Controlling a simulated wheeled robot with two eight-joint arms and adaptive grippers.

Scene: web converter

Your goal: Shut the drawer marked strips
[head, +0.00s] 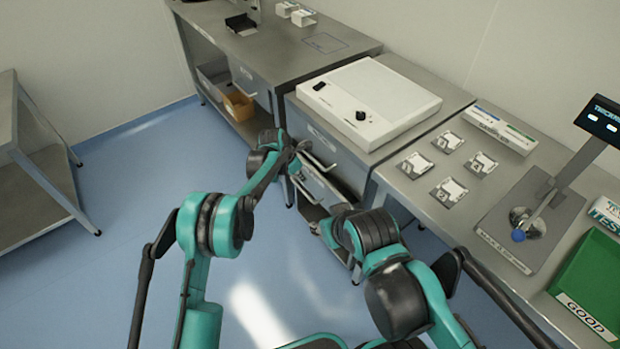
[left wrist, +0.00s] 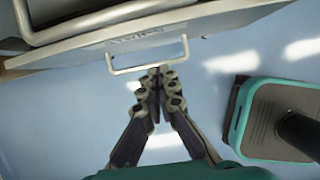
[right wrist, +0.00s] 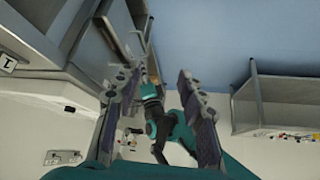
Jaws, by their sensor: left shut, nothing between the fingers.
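Under the bench with the white box, a drawer (head: 322,186) appears pulled out below a closed upper front. Its front panel (left wrist: 95,50) shows in the left wrist view with a small label too blurred to read and a pale bar handle (left wrist: 148,68). My left gripper (head: 298,148) is shut and empty at the drawer front. In the left wrist view, the left fingertips (left wrist: 158,72) are close together at the handle; whether they touch it I cannot tell. My right gripper (right wrist: 155,80) is open, its fingers wide apart, low beside the bench in the head view.
The white box (head: 370,100) stands on the bench above. A far bench (head: 290,55) holds an orange bin (head: 238,106) on its lower shelf. A green tray (head: 590,275) and a stand (head: 530,215) are at right. Blue floor is free between the benches and the left table (head: 40,160).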

